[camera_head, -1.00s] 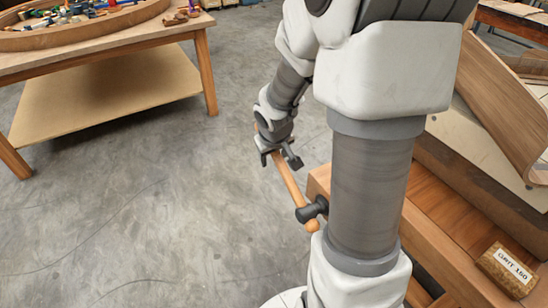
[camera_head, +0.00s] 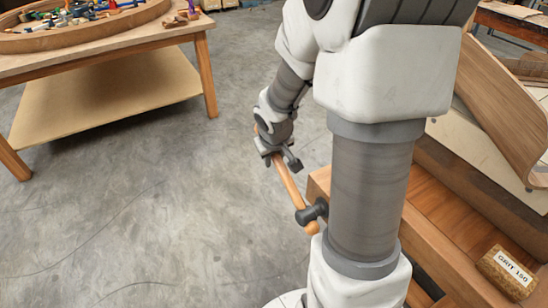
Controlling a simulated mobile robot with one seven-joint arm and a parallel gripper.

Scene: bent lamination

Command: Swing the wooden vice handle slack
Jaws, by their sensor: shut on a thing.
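The wooden vice handle (camera_head: 291,188) is a light brown rod that slants from upper left to lower right. It passes through a dark metal screw head (camera_head: 311,212) at the side of the wooden bench (camera_head: 320,182). Its rounded lower end shows just below the screw head. My gripper (camera_head: 281,161) is around the upper part of the handle and shut on it. The fingers partly cover the handle there. My arm hides part of the bench and whatever of the vice lies behind it.
A bent laminated wood piece (camera_head: 500,115) lies on the bench at the right. A sanding block (camera_head: 507,270) marked GRIT 150 sits at the lower right. A wooden table (camera_head: 120,52) with a lower shelf stands at the upper left. Grey floor between them is clear.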

